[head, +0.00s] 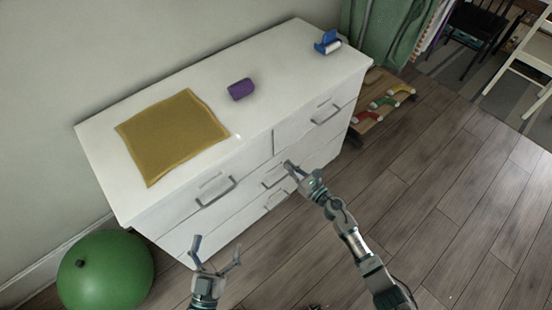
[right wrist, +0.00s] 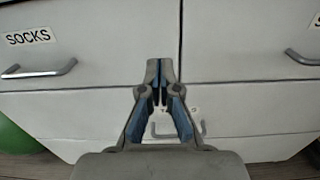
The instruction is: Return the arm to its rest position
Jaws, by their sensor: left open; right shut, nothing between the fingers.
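My right arm (head: 352,240) reaches up from the bottom right in the head view. Its gripper (head: 290,167) is shut and empty in front of the white dresser (head: 140,209). In the right wrist view the gripper (right wrist: 159,66) points at the drawer fronts, its fingers together. It partly hides a label and a handle on a lower drawer. I cannot tell whether the fingertips touch the dresser. My left gripper (head: 217,248) is open and empty near the bottom of the head view, in front of the dresser's left part. All drawers that show look closed.
On the dresser top lie a mustard cloth (head: 172,137), a purple roll (head: 241,89) and a blue tape dispenser (head: 327,43). A green ball (head: 105,270) sits at the left. A wooden rack (head: 382,103) stands right of the dresser. The wooden floor (head: 450,190) at the right is clear.

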